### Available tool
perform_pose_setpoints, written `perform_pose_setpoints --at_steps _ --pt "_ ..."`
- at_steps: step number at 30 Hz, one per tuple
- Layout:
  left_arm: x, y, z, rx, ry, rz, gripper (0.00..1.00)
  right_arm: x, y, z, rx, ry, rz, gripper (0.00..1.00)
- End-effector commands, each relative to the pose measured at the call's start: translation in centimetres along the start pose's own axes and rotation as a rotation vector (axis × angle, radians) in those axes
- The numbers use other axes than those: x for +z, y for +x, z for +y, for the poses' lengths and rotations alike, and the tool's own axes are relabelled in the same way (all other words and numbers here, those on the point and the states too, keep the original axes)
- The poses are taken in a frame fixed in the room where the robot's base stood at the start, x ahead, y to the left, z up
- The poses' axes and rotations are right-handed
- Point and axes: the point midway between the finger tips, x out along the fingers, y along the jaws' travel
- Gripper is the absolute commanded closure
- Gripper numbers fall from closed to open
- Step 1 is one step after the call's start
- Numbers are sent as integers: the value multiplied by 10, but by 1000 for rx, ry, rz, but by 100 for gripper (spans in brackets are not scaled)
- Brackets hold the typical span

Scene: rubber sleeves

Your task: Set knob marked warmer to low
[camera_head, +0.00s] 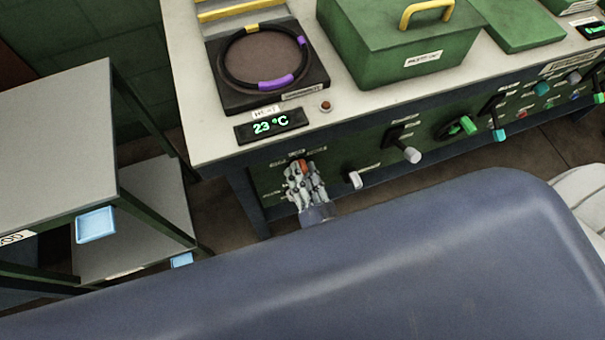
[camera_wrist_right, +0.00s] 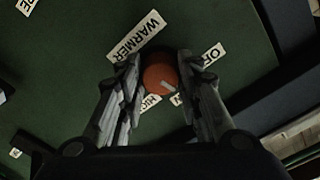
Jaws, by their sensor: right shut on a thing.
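The orange-red warmer knob (camera_wrist_right: 158,77) is on the dark green front panel (camera_wrist_right: 70,60), beside a label reading WARMER (camera_wrist_right: 136,38). My right gripper (camera_wrist_right: 160,80) has one finger on each side of the knob and is shut on it. The knob's pale pointer mark faces the lower right of the wrist view. A partly hidden label (camera_wrist_right: 213,55) starting with O is to its right, and another (camera_wrist_right: 151,101), seemingly HIGH, is just below. I see no LOW label. In the head view, the knob (camera_head: 304,165) shows just above my right gripper (camera_head: 304,172). My left gripper is out of view.
A display (camera_head: 271,125) reading 23 °C and a heating plate (camera_head: 225,95) with a dark ring sit on the bench above. A white switch (camera_head: 353,180) and a grey-tipped lever (camera_head: 411,154) stick out to the right. A grey shelf cart (camera_head: 60,150) stands left.

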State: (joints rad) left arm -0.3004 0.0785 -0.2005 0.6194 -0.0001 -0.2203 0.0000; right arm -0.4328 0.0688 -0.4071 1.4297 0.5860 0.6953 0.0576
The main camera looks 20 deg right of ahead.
Motion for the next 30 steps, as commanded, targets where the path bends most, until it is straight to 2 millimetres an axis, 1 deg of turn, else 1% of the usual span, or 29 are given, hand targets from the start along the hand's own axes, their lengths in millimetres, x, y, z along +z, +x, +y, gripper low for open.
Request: perform_pose_setpoints --at_steps 6,12,29,30 --pt "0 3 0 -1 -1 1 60 0 0 0 -1 130 0 92" --pt "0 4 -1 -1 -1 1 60 0 0 0 0 200 0 92" --pt "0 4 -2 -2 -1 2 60 0 0 0 0 228 0 92" --pt "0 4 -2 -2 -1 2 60 0 0 0 0 228 0 61"
